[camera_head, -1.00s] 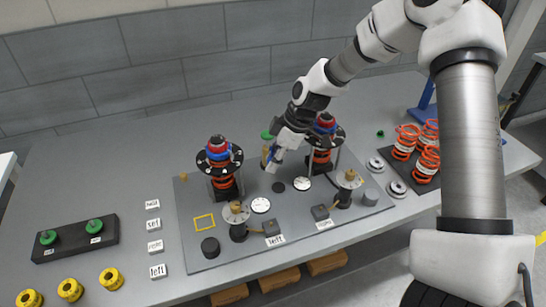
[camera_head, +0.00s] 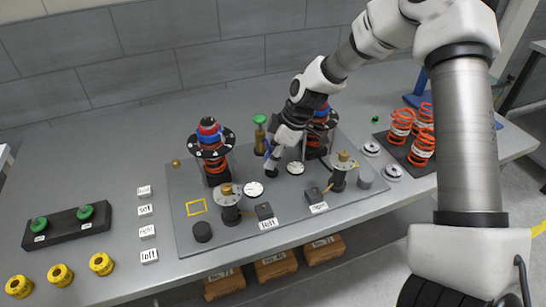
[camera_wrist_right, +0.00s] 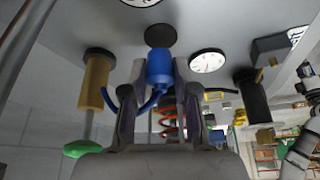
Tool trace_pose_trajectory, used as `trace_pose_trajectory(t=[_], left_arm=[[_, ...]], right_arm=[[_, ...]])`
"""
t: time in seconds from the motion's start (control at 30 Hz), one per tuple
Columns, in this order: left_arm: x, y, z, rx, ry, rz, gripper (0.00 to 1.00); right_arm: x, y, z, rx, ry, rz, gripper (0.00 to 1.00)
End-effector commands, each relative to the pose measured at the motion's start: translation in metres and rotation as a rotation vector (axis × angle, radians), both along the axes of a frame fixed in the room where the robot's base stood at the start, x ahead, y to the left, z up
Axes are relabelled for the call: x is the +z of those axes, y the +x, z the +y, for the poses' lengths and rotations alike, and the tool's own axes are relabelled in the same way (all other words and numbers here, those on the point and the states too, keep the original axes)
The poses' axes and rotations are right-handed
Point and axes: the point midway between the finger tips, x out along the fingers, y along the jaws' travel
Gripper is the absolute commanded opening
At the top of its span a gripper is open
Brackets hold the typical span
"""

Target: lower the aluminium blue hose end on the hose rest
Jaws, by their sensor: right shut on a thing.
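My right gripper (camera_head: 271,168) is low over the grey board (camera_head: 186,182). In the right wrist view the right gripper (camera_wrist_right: 160,72) is shut on the blue hose end (camera_wrist_right: 159,67), with a finger on each side of it. A thin blue hose loops off beside the fingers; a bit of the blue hose (camera_head: 267,151) shows in the head view. The hose end points at a dark round disc (camera_wrist_right: 160,36), which looks like the hose rest. Whether they touch, I cannot tell. The gripper hides the disc in the head view. My left gripper is not in view.
A brass cylinder with a green handle (camera_head: 260,135) stands close beside the gripper. White dials (camera_head: 295,168) lie on the board nearby. Two strut assemblies stand on the board, the left one (camera_head: 211,150) clear of my arm. Orange springs (camera_head: 401,127) stand at the right.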

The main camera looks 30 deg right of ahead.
Motion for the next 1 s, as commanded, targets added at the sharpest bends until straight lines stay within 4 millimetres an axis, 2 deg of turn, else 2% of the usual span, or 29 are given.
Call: trace_pose_trajectory(t=[0.4, 0.73, 1.0], left_arm=[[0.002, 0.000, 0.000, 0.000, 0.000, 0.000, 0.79], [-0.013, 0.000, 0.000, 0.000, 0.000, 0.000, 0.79], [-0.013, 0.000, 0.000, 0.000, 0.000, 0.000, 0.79]], right_arm=[[0.001, -0.003, -0.001, -0.002, 0.001, 0.000, 0.00], [-0.016, -0.003, -0.001, -0.001, 0.001, 0.000, 0.00], [-0.016, -0.003, -0.001, -0.001, 0.001, 0.000, 0.00]])
